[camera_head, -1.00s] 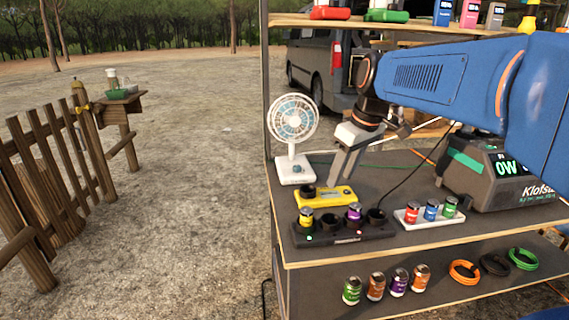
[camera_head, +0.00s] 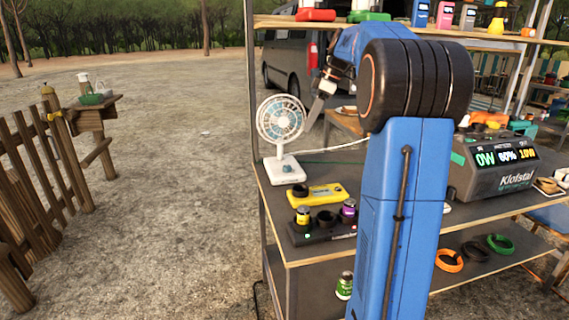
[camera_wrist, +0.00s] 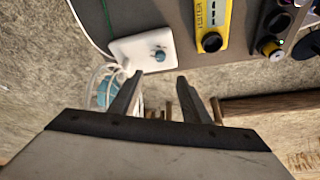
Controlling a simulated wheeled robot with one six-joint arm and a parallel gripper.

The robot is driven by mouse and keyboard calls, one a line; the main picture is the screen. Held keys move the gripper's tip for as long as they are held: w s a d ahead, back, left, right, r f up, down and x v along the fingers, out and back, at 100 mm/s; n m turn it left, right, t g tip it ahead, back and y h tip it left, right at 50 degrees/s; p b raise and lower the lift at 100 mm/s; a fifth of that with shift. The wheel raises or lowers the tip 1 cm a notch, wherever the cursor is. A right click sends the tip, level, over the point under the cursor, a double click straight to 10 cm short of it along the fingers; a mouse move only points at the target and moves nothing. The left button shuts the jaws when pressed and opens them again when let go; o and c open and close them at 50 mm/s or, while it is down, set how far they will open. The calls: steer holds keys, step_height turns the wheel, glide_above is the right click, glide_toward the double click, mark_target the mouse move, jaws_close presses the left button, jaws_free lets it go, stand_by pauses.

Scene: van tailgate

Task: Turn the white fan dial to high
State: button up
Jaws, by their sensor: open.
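The white fan (camera_head: 281,118) stands upright at the back left corner of the table. In the wrist view the base (camera_wrist: 132,48) and dial (camera_wrist: 160,55) lie just beyond my fingertips, and the fan head (camera_wrist: 101,88) shows behind the left finger. My gripper (camera_head: 314,118) is to the right of the fan head in the head view, higher than the dial. In the wrist view my gripper (camera_wrist: 160,77) is open and empty, apart from the dial. The dial's setting is too small to read.
A yellow device (camera_head: 322,194) and a black holder with cans (camera_head: 312,239) sit in front of the fan. The Klofstal power station (camera_head: 492,165) stands to the right. A shelf (camera_head: 390,22) hangs overhead. A cable runs behind the fan. My arm hides the table's middle.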

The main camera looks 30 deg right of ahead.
mark_target(288, 166)
steer(key=x, duration=1.7)
steer(key=c, duration=1)
steer(key=shift+c, duration=0.2)
